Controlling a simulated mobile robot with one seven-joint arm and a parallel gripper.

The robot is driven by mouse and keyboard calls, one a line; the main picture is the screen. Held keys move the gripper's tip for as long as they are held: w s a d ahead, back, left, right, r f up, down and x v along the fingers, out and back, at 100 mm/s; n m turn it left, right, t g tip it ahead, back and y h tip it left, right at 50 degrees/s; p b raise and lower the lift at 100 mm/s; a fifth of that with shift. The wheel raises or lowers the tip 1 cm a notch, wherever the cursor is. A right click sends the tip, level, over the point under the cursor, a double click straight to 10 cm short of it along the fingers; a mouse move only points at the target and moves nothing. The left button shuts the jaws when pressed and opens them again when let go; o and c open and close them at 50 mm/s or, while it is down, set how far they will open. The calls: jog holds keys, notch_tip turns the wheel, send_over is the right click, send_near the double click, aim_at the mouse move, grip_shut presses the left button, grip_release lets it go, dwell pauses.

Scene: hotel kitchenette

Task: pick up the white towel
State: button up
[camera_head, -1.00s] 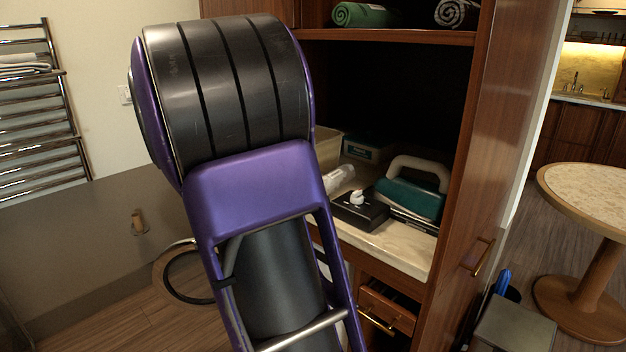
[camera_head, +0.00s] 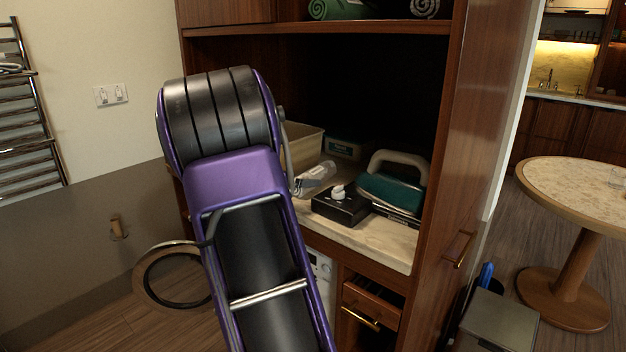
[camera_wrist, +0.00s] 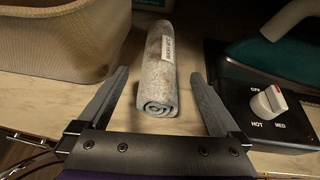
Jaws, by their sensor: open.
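A rolled, light grey-white towel (camera_wrist: 158,82) with a pale label lies on the counter in the wrist view, its spiral end facing me. In the head view the pale roll (camera_head: 316,177) lies on the niche counter between a beige bin and a black box. My gripper (camera_wrist: 159,76) is open, with one finger to each side of the towel and a gap at both sides. The fingers do not touch it.
The beige bin (camera_wrist: 60,40) stands close left of the towel. A black dial box (camera_wrist: 262,95) and teal iron (camera_head: 392,192) are on the right. Above is a shelf (camera_head: 340,29) with a green roll (camera_head: 335,8) and a grey roll (camera_head: 425,8).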

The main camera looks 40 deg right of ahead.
jog(key=x, duration=0.5)
jog(key=shift+a, duration=0.1)
jog(key=c, duration=1.4)
